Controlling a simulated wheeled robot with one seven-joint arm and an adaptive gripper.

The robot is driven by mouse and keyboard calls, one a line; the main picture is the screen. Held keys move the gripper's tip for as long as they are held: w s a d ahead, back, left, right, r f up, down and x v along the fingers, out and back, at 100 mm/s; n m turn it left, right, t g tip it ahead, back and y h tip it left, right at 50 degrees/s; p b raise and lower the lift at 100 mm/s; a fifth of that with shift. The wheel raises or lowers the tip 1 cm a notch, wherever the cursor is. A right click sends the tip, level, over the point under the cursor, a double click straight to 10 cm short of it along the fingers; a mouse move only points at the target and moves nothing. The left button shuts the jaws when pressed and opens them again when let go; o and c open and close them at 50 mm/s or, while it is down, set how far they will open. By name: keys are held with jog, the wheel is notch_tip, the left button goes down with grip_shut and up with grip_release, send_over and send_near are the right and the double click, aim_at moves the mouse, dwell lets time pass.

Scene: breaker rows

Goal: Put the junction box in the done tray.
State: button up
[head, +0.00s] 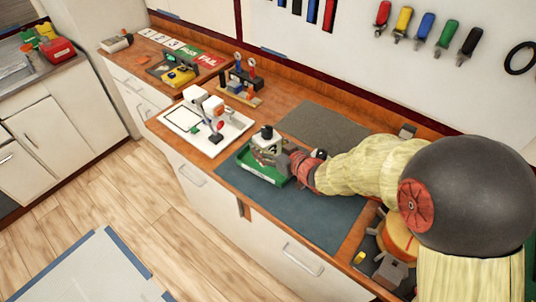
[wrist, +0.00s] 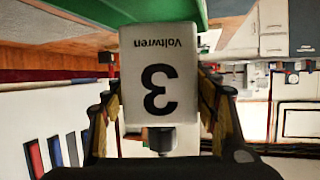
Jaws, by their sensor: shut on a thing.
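The junction box (head: 267,143) looks like a small white box with a dark round part on top. In the wrist view the junction box (wrist: 158,75) shows a large black 3 and "Voltwren", both upside down. My gripper (head: 284,163) is shut on it, with a finger on each side in the wrist view (wrist: 160,100). A green tray (head: 250,169), seemingly the done tray, lies on the blue mat under the box and gripper; its green edge also shows in the wrist view (wrist: 135,12). I cannot tell whether the box touches its floor. My gripper hides part of the tray.
A white board (head: 236,128) with a white and red device stands left of the tray. A wooden rack (head: 240,92) with upright tools is behind. The blue mat (head: 325,215) is bare in front; a grey mat (head: 322,127) lies behind.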

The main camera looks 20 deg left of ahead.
jog(key=shift+w+a+f+b, duration=0.2)
jog(key=shift+w+f+b, duration=0.1)
jog(key=shift+w+f, duration=0.7)
jog(key=shift+f+b, duration=0.7)
jog(key=shift+f, duration=0.85)
jog(key=shift+f, duration=0.1)
jog(key=o, duration=1.7)
jog(key=shift+s+f, duration=0.1)
jog(key=shift+o, duration=0.2)
jog(key=shift+r, duration=0.2)
jog(key=p+v, duration=0.3)
jog(key=v, duration=0.9)
